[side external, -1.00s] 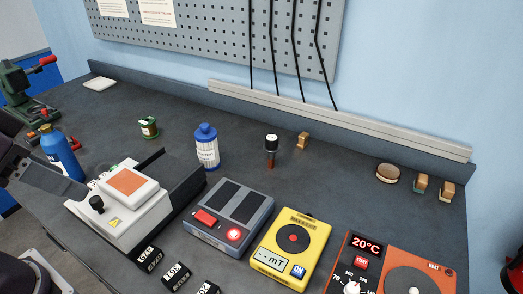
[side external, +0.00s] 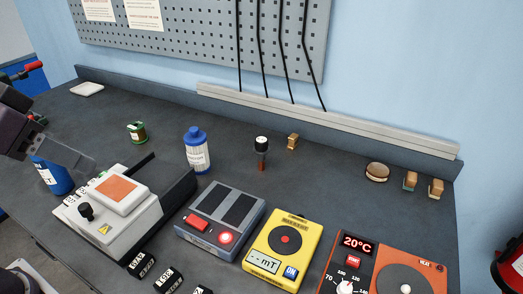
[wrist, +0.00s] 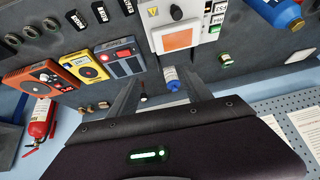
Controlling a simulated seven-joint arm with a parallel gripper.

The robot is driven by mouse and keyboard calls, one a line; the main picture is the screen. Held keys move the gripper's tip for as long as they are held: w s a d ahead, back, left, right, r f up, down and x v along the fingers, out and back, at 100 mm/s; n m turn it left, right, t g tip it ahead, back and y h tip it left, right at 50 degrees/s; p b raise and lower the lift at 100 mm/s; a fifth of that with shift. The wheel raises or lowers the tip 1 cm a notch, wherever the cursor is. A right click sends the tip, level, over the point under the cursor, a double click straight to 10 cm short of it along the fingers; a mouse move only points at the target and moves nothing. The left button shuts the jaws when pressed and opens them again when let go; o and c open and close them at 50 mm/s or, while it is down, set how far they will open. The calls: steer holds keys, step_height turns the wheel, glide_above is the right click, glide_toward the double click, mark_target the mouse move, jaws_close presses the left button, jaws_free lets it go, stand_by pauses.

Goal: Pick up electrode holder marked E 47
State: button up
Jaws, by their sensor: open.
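Black blocks with white labels stand in a row at the front edge of the bench in the side external view: one on the left (side external: 141,264), one in the middle (side external: 168,279), and one cut by the lower edge (side external: 203,290). Their lettering is too small to read surely, so I cannot tell which is E 47. Similar black blocks (wrist: 76,19) show at the top of the wrist view. My gripper (wrist: 162,88) is open, its fingers apart with nothing held. In the side external view my gripper (side external: 66,160) hangs at the left, away from the blocks.
A white device with an orange plate (side external: 122,192), a grey device (side external: 222,218), a yellow meter (side external: 283,246) and an orange heater (side external: 375,268) stand behind the blocks. A blue bottle (side external: 52,180) is partly behind my gripper. The back of the bench has free room.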

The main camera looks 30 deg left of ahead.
steer(key=w+a+r+m+t+y, duration=0.1)
steer(key=w, duration=0.8)
steer(key=w+a+r+t, duration=0.1)
steer(key=w+r+t, duration=0.1)
steer(key=w, duration=0.7)
steer(key=m+h, duration=0.7)
steer(key=h, duration=0.3)
glide_above(256, 150)
steer(key=w, duration=0.1)
steer(key=shift+t, duration=0.4)
steer(key=f, duration=1.9)
steer(key=shift+w+d+f, duration=0.15)
steer(key=shift+w+d, duration=0.05)
steer(key=shift+d, duration=0.2)
step_height(256, 150, down, 6)
steer(key=shift+f, duration=0.2)
steer(key=shift+x, duration=1.55)
jaws_close()
